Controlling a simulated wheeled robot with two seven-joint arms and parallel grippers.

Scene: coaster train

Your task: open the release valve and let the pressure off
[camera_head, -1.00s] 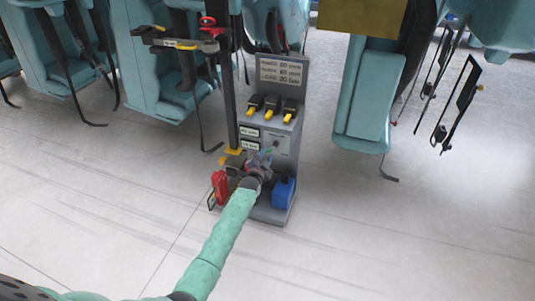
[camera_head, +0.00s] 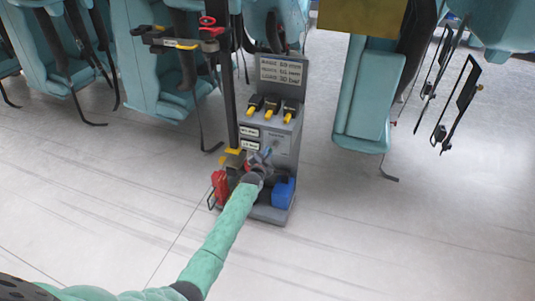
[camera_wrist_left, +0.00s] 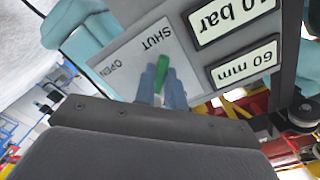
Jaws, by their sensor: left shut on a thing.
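The grey control stand (camera_head: 283,150) is upright in the middle of the head view. Its release valve plate (camera_head: 278,140) is on the front face, right of two small labels. In the left wrist view the plate (camera_wrist_left: 125,62) appears upside down, with the words SHUT and OPEN. The green valve handle (camera_wrist_left: 161,74) stands on it, on the SHUT side. My left gripper (camera_wrist_left: 160,80) has its two fingers shut on the handle. In the head view the left gripper (camera_head: 264,158) is at the stand's front, partly hiding the lower face. My right gripper is not in view.
A display panel (camera_head: 282,71) tops the stand, above several black and yellow levers (camera_head: 270,109). A red can (camera_head: 220,187) and a blue box (camera_head: 283,192) sit low at its sides. Teal train seats (camera_head: 362,95) hang around. The floor in front is clear.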

